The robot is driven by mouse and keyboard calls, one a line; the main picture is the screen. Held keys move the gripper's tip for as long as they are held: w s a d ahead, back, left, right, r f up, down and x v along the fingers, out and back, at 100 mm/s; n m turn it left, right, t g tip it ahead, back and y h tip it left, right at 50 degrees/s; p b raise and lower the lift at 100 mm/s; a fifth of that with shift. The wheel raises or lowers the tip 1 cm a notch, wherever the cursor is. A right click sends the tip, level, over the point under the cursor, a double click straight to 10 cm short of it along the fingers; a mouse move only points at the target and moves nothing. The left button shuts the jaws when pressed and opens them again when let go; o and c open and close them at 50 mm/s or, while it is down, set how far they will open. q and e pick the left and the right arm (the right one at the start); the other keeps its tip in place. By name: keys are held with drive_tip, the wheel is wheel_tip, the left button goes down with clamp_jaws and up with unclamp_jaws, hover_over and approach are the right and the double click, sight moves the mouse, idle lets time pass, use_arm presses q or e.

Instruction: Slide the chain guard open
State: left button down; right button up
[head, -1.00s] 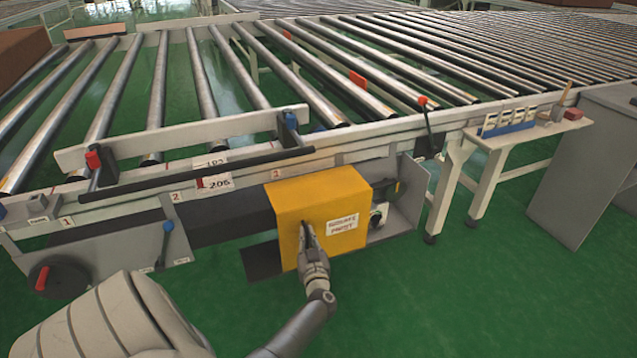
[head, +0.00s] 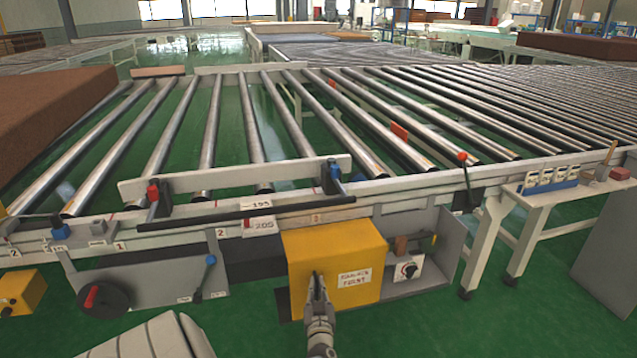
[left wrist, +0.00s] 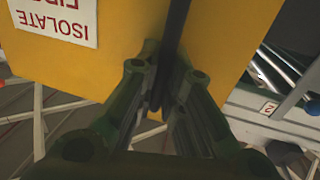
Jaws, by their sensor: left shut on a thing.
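The yellow chain guard (head: 355,246) is a box-like cover on the conveyor's front side, with a white "isolate first" label (head: 354,278). Right of it, an uncovered part of the grey housing (head: 452,250) shows a dial on a white plate (head: 408,268) and a small brown block (head: 400,245). My left gripper (head: 317,287) is at the guard's front face, shut on its dark handle bar. The left wrist view shows the bar (left wrist: 172,40) between the fingers (left wrist: 160,98), with the yellow face behind. My right gripper is not in view.
The roller conveyor (head: 230,190) spans above the guard. A lever with a red knob (head: 463,158) and a small side table (head: 540,205) stand to the right. A blue-knobbed lever (head: 210,260) and a black handwheel (head: 100,299) are to the left.

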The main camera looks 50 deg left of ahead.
use_arm(q)
drive_tip(key=shift+d+f, duration=0.1)
drive_tip(key=shift+f, duration=0.05)
drive_tip(key=c, duration=1.5)
unclamp_jaws()
drive_tip(key=v, duration=1.2)
